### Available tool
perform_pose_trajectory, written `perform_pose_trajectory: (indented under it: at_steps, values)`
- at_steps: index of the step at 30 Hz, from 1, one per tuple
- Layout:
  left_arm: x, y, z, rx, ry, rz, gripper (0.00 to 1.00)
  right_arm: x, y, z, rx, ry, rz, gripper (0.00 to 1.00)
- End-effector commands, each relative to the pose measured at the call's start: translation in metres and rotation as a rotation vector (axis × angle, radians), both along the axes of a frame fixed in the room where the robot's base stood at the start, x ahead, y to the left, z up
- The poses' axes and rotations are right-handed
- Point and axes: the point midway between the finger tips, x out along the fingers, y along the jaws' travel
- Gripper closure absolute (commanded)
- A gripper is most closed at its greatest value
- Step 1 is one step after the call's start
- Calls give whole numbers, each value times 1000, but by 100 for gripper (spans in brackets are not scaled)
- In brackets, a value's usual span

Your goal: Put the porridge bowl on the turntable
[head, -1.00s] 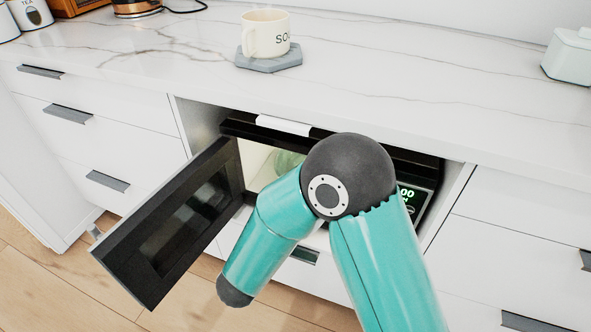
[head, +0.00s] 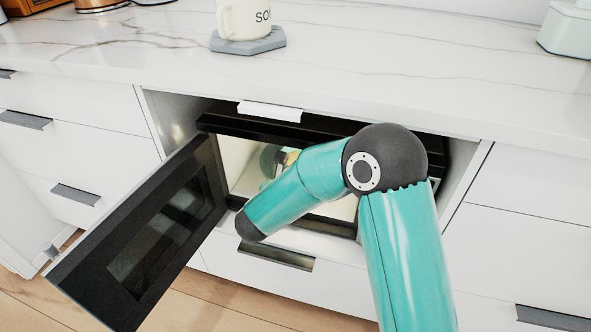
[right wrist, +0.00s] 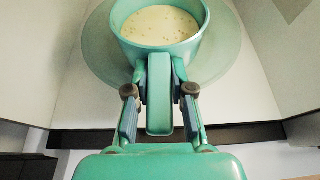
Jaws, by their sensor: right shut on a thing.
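The porridge bowl (right wrist: 158,45) is teal with a long handle (right wrist: 160,112) and holds pale, speckled porridge. It looks upright in the right wrist view. My right gripper (right wrist: 160,78) is shut on the handle. The round glass turntable (right wrist: 97,50) shows around and beneath the bowl inside the microwave. I cannot tell whether the bowl touches it or hovers. In the head view my right arm reaches into the open microwave (head: 235,160) and hides the gripper. Only a small greenish round part shows inside there. My left gripper is out of view.
The microwave door (head: 150,235) hangs open to the left. Pale cavity walls stand close on both sides of the bowl. A cream mug (head: 243,18) stands on a grey hexagonal coaster (head: 248,42) on the marble counter above.

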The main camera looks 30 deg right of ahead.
Motion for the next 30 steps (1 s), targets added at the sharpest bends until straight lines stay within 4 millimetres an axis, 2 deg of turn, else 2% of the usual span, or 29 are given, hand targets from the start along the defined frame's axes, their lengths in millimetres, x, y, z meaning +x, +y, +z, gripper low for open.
perform_pose_trajectory:
  at_steps: [5, 14, 16, 27, 28, 30]
  values:
    - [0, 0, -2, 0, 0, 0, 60, 8, -9, 2, -2, -6, 0, 100]
    - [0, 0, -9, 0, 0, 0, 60, 35, -42, 3, -4, -8, -2, 100]
    - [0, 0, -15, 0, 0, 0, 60, 34, -39, -1, -4, -7, 2, 100]
    - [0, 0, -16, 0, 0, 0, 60, 34, -38, -2, -3, -7, 2, 100]
    - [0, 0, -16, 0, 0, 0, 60, 33, -38, -3, -1, -3, 1, 74]
    - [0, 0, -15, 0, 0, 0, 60, 33, -38, -2, -2, -3, 2, 63]
